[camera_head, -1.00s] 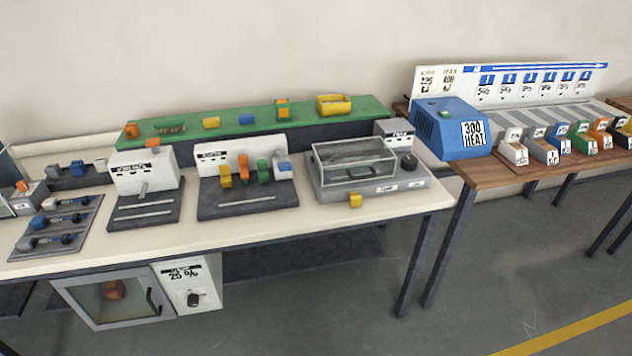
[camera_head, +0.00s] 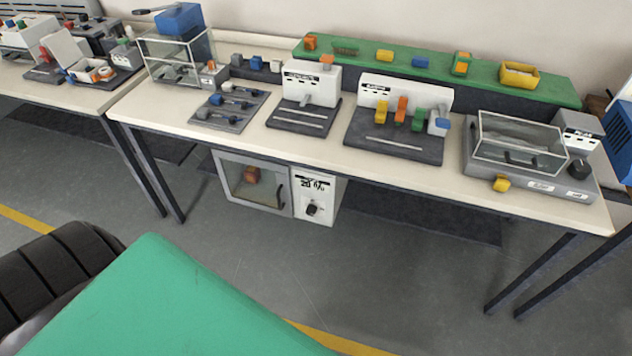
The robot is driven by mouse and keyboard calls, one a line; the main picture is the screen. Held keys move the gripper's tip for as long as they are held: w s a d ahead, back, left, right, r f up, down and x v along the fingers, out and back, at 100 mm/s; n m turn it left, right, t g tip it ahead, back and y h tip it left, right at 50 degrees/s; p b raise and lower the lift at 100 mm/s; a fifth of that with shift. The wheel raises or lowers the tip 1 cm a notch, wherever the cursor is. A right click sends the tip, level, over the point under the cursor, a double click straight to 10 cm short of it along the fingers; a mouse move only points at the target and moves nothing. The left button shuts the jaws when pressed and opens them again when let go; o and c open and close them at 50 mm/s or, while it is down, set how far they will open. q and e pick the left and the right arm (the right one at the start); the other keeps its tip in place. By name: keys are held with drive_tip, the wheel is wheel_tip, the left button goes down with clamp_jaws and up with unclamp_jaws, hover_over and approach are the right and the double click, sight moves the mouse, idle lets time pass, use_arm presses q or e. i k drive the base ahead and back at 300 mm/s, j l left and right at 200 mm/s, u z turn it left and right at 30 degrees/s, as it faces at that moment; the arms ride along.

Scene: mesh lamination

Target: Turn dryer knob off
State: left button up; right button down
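Under the middle table hangs a white cabinet with a glass door (camera_head: 252,184) and a dark handle. An orange-brown item shows behind the glass. Its white panel to the right of the door is marked "20 %" and carries a dark round knob (camera_head: 312,208). This looks like the dryer. I cannot read the knob's setting at this size. Another dark knob (camera_head: 579,168) is on the grey unit with the clear lid (camera_head: 520,142) at the right end of the tabletop. Neither of my grippers is in view.
The long cream table (camera_head: 300,146) carries several stations and a green shelf (camera_head: 430,72) along the back. Another table (camera_head: 50,92) stands to the left. The grey floor (camera_head: 370,275) in front is open, with a yellow line (camera_head: 335,340).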

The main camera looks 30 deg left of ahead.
sight(311, 209)
drive_tip(key=u, duration=1.25)
